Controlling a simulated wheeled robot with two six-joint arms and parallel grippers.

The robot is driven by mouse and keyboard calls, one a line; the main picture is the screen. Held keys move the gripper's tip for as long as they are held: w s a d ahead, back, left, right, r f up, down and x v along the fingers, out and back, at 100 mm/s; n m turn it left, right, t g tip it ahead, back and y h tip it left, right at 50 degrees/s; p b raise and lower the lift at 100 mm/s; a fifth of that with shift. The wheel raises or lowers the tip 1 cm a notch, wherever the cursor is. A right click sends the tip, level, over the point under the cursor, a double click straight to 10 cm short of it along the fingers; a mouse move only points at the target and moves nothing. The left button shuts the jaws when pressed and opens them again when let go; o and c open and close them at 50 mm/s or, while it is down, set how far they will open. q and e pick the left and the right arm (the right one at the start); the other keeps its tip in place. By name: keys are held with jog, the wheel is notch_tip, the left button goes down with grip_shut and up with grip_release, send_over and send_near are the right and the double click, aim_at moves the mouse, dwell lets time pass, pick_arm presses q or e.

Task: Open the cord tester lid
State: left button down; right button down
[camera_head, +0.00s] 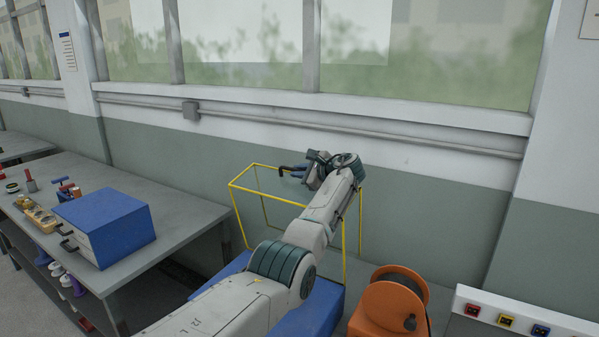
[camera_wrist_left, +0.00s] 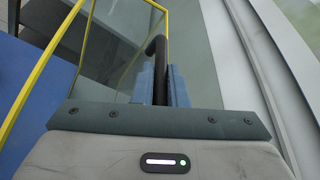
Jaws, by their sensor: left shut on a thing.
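The cord tester has a blue base (camera_head: 312,312) and a clear lid with yellow edges (camera_head: 237,215), standing as a box-like frame above the base. I cannot tell whether the lid is raised. My left gripper (camera_head: 290,171) is at the upper part of the yellow frame, shut on a black handle (camera_head: 284,168). In the left wrist view the blue fingers of my left gripper (camera_wrist_left: 160,82) close on both sides of the black handle (camera_wrist_left: 158,50), with a yellow lid edge (camera_wrist_left: 45,65) to the left. My left arm hides much of the base and lid. My right gripper is out of view.
A grey bench (camera_head: 185,205) at left holds a blue drawer box (camera_head: 105,220) and small tools. An orange cord reel (camera_head: 385,305) stands right of the tester, beside a panel with coloured sockets (camera_head: 505,320). A wall with a pipe (camera_head: 400,143) is close behind.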

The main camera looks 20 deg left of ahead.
pick_arm(q)
jog(key=c, duration=1.5)
grip_release()
jog(key=shift+d+f, duration=0.1)
jog(key=shift+f, duration=0.2)
jog(key=shift+o, duration=0.2)
jog(key=shift+w, duration=0.15)
jog(key=shift+r, duration=0.1)
jog(key=shift+s+d+r+b, duration=0.1)
jog(key=shift+s+d+b, duration=0.2)
jog(key=shift+d, duration=0.1)
jog(key=b+v, duration=0.4)
jog(key=v, duration=0.5)
jog(key=shift+w, duration=0.1)
jog(key=shift+d+r, duration=0.2)
jog(key=shift+d, duration=0.2)
